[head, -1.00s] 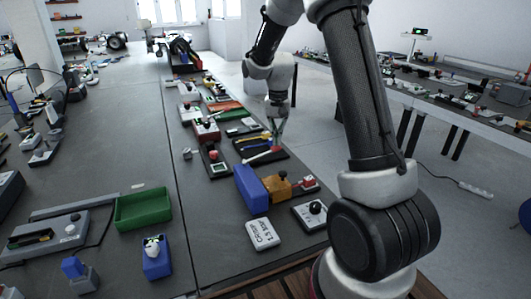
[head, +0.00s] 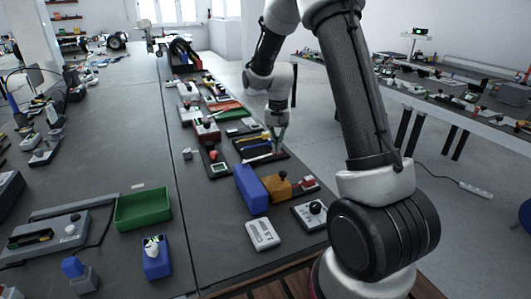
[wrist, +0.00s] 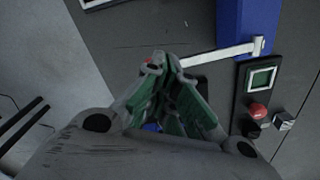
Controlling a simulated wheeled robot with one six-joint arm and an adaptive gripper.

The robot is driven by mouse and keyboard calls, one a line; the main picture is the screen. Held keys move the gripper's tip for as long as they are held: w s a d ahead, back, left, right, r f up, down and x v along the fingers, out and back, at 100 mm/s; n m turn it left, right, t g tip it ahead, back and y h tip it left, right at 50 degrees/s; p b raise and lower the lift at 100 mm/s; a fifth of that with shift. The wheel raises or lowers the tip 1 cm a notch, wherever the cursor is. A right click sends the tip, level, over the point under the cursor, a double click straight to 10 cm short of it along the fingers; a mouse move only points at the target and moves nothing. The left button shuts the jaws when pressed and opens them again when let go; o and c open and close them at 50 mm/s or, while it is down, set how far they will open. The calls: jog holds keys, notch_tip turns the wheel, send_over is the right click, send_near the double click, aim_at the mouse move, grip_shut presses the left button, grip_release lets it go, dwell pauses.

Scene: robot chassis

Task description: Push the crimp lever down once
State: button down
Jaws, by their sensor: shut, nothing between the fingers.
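The crimp lever (head: 259,158) is a pale bar lying low and nearly flat over a dark base beyond the blue block. In the wrist view the white lever (wrist: 222,54) runs from a pivot by the blue part toward my fingers, with a red bit beside the fingertips. My gripper (head: 277,151) is shut and empty, pointing down at the lever's free end. In the wrist view, my gripper (wrist: 165,62) hides part of that end. I cannot tell whether the fingertips touch it.
A blue block (head: 251,189), orange block (head: 277,188), white labelled box (head: 262,234) and black-knobbed unit (head: 313,213) stand nearer. A green tray (head: 143,210) is left.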

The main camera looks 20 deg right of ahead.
jog(key=shift+f, duration=1.3)
jog(key=shift+r, duration=3.05)
